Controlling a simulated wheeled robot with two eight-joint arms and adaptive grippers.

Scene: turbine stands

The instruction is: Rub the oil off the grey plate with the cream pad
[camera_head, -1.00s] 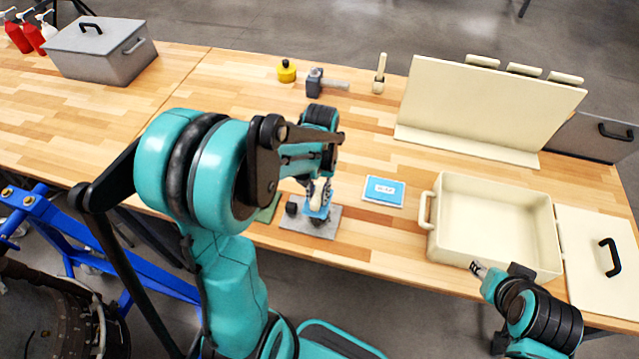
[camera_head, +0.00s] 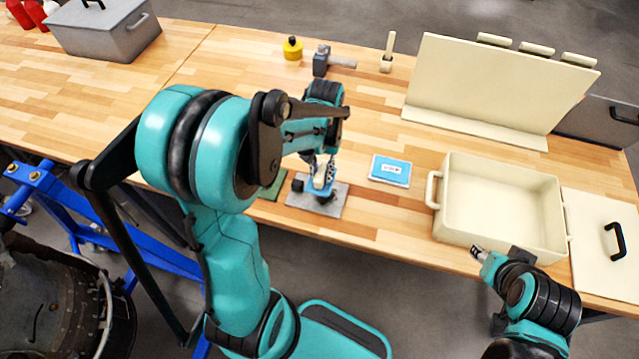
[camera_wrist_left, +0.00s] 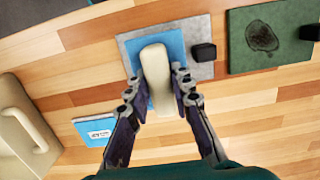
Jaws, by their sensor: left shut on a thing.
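The grey plate (camera_head: 300,198) lies flat near the table's front edge, with a small black knob on it. It also shows in the left wrist view (camera_wrist_left: 195,70). My left gripper (camera_wrist_left: 157,88) is shut on the cream pad (camera_wrist_left: 156,75), one finger on each side, above the plate. A blue piece (camera_wrist_left: 176,45) lies under the cream part and covers part of the plate. In the head view the pad (camera_head: 320,177) is partly hidden by my left gripper (camera_head: 322,175). I see no oil on the bare plate. My right gripper (camera_head: 478,252) is apart, near the cream tray.
A green plate (camera_wrist_left: 245,45) with a dark stain lies beside the grey one. A blue labelled pack (camera_head: 390,170) lies to its right. The cream tray (camera_head: 436,215), a cream upright board (camera_head: 495,90), a hammer (camera_head: 322,62) and a yellow pot (camera_head: 292,48) stand around. Wood between is clear.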

